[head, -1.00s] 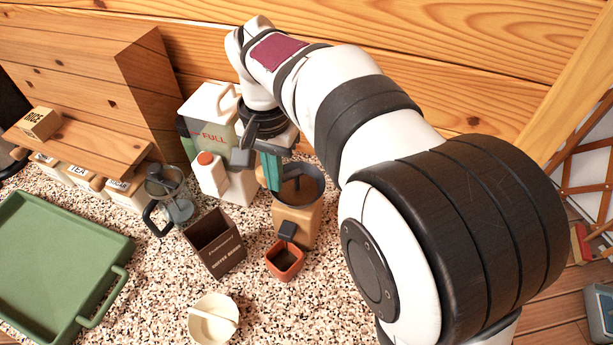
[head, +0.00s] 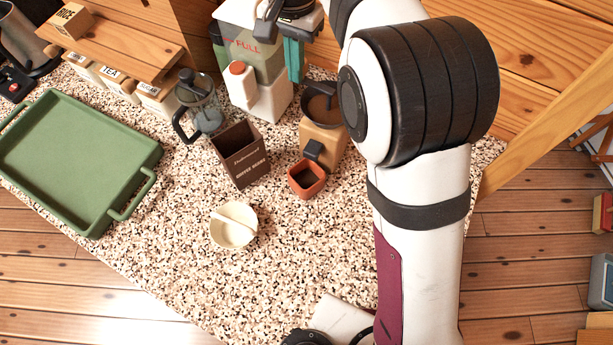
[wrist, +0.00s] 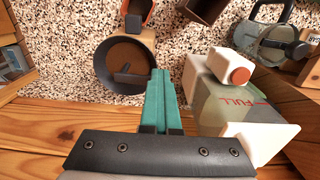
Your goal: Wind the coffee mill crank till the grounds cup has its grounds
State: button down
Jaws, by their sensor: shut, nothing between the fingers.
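The coffee mill (head: 322,133) stands on the speckled counter, a tan body with a dark round hopper on top. Inside the hopper is a brown surface, and a dark crank bar (wrist: 130,77) shows there in the wrist view. The orange-red grounds cup (head: 307,182) sits in front of the mill under its dark spout; its inside looks dark brown, but I cannot tell how full it is. My gripper (head: 293,78) has teal fingers, shut and empty, raised behind and left of the hopper. In the wrist view the fingers (wrist: 160,72) lie beside the hopper rim, apart from the crank.
A white jug with an orange cap (head: 245,82) and a container marked FULL (head: 262,60) stand close left of the mill.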

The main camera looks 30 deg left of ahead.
jog(key=shift+w+a, duration=0.15)
jog(key=shift+w, duration=1.35)
jog(key=w, duration=0.1)
jog(key=w+d, duration=0.1)
jog(key=w, duration=0.1)
jog(key=shift+d, duration=0.1)
jog(key=shift+w+d, duration=0.9)
jog(key=shift+d, duration=0.3)
jog(key=shift+c, duration=1.6)
grip_release()
